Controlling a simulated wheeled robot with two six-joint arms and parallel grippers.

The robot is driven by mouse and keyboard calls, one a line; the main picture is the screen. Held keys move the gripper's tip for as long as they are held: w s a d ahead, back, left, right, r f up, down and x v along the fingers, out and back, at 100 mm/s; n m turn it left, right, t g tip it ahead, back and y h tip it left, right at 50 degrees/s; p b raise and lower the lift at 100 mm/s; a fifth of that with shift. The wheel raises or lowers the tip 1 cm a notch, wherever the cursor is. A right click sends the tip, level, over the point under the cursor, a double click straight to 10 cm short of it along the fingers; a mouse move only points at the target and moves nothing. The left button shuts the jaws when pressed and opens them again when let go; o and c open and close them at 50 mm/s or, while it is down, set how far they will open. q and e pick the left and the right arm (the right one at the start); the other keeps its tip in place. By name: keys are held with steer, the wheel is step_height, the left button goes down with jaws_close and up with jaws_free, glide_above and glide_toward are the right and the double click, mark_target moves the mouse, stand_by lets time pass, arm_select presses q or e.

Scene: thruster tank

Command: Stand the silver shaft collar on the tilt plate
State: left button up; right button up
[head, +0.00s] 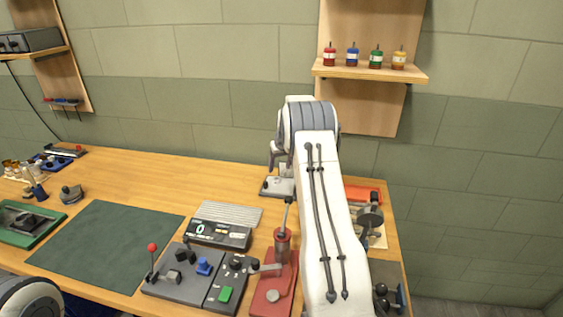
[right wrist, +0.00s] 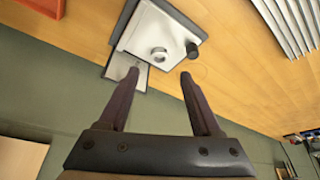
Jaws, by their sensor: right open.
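The tilt plate (right wrist: 150,35) is a pale grey plate on a dark-edged base, at the top of the right wrist view. A small silver ring, which looks like the shaft collar (right wrist: 158,54), shows against the plate, beside a dark knob. I cannot tell whether it touches the plate. My right gripper (right wrist: 158,77) is open, its fingertips apart just short of the ring, with nothing between them. In the head view the plate's grey base (head: 275,187) is at the bench's back edge, partly behind my right arm. My left gripper is out of view; only part of the left arm shows.
A red lever press (head: 272,285), a control box with knobs (head: 230,283) and a display unit with a ribbed top (head: 222,232) stand left of my right arm. A green mat (head: 105,245) lies clear. A wall shelf (head: 365,72) holds several coloured jars.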

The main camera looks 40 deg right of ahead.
steer(key=d+v, duration=0.1)
steer(key=v, duration=0.4)
steer(key=s+a+r+n+g+y, duration=0.1)
steer(key=s+a+r+n, duration=0.1)
steer(key=a, duration=0.9)
steer(key=s+a+r+n+y, duration=0.1)
steer(key=s+a+r, duration=0.1)
steer(key=a, duration=0.9)
steer(key=s+a+r+n+g, duration=0.1)
steer(key=s+a+r+n, duration=0.1)
steer(key=a, duration=1)
steer(key=s+a+n+y, duration=0.1)
steer(key=s+a+n, duration=0.1)
steer(key=s+a, duration=0.9)
steer(key=s+a+f+n+g, duration=0.2)
steer(key=s+n, duration=0.2)
steer(key=s, duration=1.8)
steer(key=shift+f+b, duration=0.2)
steer(key=shift+b, duration=0.1)
steer(key=shift+a, duration=0.1)
